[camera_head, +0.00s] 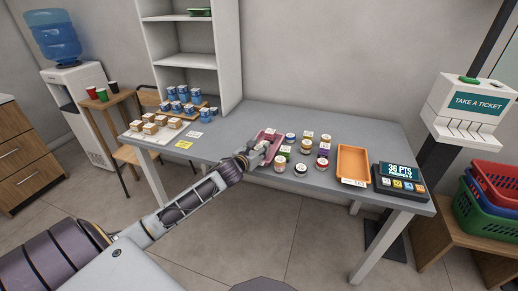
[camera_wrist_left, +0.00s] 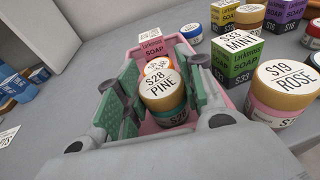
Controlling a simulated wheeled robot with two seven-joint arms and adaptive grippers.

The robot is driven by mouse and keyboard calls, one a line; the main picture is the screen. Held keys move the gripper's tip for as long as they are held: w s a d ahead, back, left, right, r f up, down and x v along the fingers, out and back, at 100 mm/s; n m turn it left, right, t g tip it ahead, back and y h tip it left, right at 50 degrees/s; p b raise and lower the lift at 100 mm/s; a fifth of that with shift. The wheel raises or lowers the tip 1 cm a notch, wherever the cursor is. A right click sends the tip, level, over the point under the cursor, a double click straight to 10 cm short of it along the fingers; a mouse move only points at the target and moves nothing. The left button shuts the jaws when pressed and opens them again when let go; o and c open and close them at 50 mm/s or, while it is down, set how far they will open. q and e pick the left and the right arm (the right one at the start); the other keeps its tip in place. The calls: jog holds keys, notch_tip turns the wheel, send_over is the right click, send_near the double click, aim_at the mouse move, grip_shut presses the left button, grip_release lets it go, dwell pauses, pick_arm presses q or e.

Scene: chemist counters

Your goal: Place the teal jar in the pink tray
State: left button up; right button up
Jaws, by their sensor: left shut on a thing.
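The teal jar (camera_wrist_left: 163,92), with a tan lid marked S28 PINE, stands between the green finger pads of my left gripper (camera_head: 264,148). My left gripper is shut on it. The pink tray (camera_wrist_left: 216,101) surrounds the jar and fingers in the left wrist view; whether the jar touches the tray floor is hidden. A soap box (camera_wrist_left: 153,50) and a white-topped jar (camera_wrist_left: 158,65) are beyond the teal jar at the tray's far end. In the head view my gripper covers the near part of the pink tray (camera_head: 270,134). My right gripper is not in view.
Several jars and boxes, including a pink S19 ROSE jar (camera_wrist_left: 283,92) and a green MINT box (camera_wrist_left: 235,60), stand right of the tray. An orange tray (camera_head: 352,163) and a points display (camera_head: 398,179) are farther right.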

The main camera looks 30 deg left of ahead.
pick_arm(q)
jog(key=o, duration=1)
jog(key=shift+f, duration=0.1)
jog(key=shift+o, duration=0.2)
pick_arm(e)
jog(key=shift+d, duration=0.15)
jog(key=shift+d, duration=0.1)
pick_arm(q)
jog(key=shift+s, duration=0.1)
jog(key=shift+v, duration=0.95)
jog(key=shift+s+r, duration=0.25)
jog(key=shift+s, duration=0.3)
jog(key=shift+p+v, duration=0.3)
jog(key=shift+v, duration=0.6)
jog(key=v, duration=0.7)
jog(key=shift+p, duration=0.4)
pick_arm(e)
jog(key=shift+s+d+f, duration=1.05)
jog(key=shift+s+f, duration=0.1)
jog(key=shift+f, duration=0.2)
